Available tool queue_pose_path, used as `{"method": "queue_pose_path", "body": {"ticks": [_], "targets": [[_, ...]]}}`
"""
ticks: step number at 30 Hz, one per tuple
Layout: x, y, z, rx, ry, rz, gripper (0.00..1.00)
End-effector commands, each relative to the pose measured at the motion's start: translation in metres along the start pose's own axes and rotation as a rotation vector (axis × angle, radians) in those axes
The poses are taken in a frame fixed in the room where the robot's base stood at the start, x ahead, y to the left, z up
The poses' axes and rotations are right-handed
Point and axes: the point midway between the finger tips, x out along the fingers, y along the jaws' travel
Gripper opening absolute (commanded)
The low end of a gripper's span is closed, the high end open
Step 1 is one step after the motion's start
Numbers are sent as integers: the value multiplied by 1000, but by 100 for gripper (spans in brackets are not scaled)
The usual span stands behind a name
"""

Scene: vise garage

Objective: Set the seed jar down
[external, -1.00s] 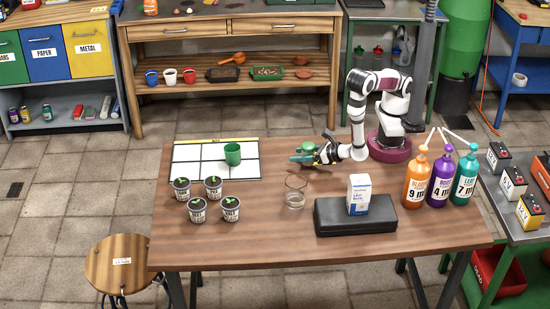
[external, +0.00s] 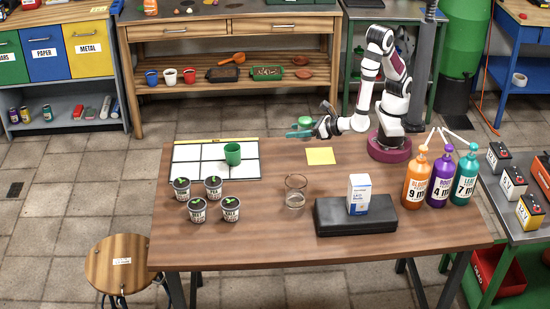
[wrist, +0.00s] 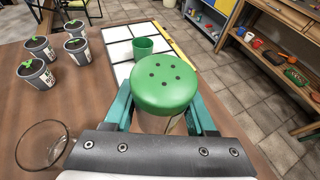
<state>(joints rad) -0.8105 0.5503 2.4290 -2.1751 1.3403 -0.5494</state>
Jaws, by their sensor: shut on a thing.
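The seed jar (wrist: 165,85) has a green lid with several dark holes and a pale body below it. My gripper (wrist: 165,112) is shut on it, one teal finger on each side. In the external view my gripper (external: 304,128) holds the jar (external: 305,121) above the back edge of the table, left of my arm's base. The jar's lower part is mostly hidden by my gripper in both views. A yellow square note (external: 320,156) lies flat on the table in front of and slightly right of the held jar.
A white gridded panel (external: 190,153) with a green cup (external: 232,154) lies on the left. Several seedling pots (external: 214,187) stand in front of it. An empty-looking glass (external: 296,190), a black case (external: 330,219) with a white carton (external: 359,190), and pump bottles (external: 417,180) occupy the front and right.

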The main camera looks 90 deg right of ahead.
Motion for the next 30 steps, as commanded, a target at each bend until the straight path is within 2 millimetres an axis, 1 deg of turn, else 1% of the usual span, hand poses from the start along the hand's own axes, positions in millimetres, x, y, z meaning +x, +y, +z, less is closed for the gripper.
{"method": "queue_pose_path", "body": {"ticks": [5,8,9,11,12,14,15,18,21,27,28,30], "targets": [[8,47,-4,-31,0,80,1],[12,85,-6,-57,-1,148,1],[13,103,-7,-73,-1,181,1],[15,132,-7,-94,-1,235,1],[16,152,-6,-109,-2,274,1],[16,182,-5,-133,-3,333,1],[16,201,-4,-151,-2,372,1],[14,240,-1,-186,-2,454,1],[11,268,2,-212,-1,517,1],[5,307,8,-249,-2,606,1],[5,311,8,-254,-2,615,1],[11,309,-7,-257,1,610,1]]}}
